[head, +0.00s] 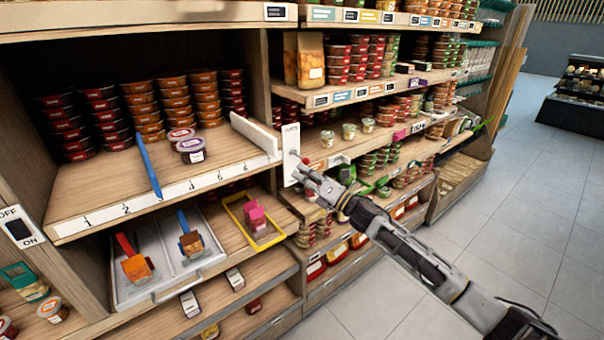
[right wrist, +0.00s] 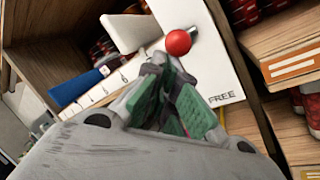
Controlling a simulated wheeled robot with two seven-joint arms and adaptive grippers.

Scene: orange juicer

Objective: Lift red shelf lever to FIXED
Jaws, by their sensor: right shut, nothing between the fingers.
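The red ball end of the shelf lever (right wrist: 178,42) shows in the right wrist view, on a white panel (right wrist: 206,62) with the word FREE near its lower edge. In the head view the white panel (head: 291,150) stands at the right end of the numbered shelf, and the red knob (head: 305,161) is a small dot beside it. My right gripper (head: 298,172) is shut and empty, close to the panel. In the right wrist view its green-padded fingers (right wrist: 168,85) are together just below the red ball; whether they touch it I cannot tell. My left gripper is not in view.
The numbered shelf (head: 190,186) carries a blue divider (head: 148,165), a white block (head: 254,133), and stacked tubs behind. Below are a grey tray (head: 160,285) and a yellow-framed tray (head: 262,240). Stocked shelves continue right; the floor (head: 520,220) there is clear.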

